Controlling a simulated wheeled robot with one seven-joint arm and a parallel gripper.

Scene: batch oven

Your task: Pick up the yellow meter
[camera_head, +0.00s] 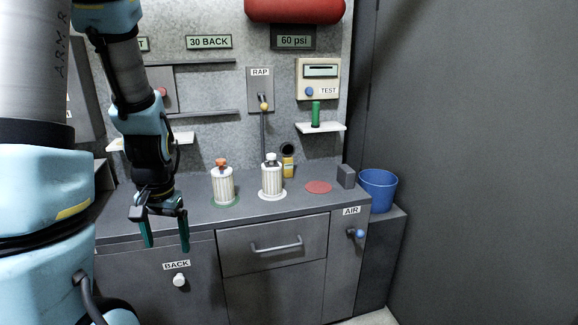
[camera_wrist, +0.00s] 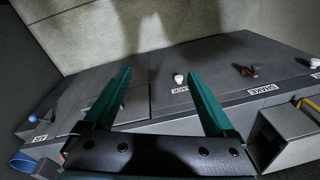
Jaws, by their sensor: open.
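The yellow meter (camera_head: 288,168) stands upright at the back of the grey counter in the head view, near the wall. A dark round part shows just above it, and the right-hand white ribbed canister partly covers its left side. My gripper (camera_head: 167,245) hangs at the counter's front left, fingers pointing down, well to the left of the meter and nearer the camera. In the wrist view its two green fingers (camera_wrist: 158,76) are spread with nothing between them. The meter does not show in the wrist view.
Two ribbed canisters, one with an orange top (camera_head: 222,186) and one with a dark top (camera_head: 271,180), stand on the counter. A red disc (camera_head: 318,187), dark block (camera_head: 346,176) and blue bucket (camera_head: 379,190) are to the right. A shelf (camera_head: 320,127) holds a green cylinder (camera_head: 316,113).

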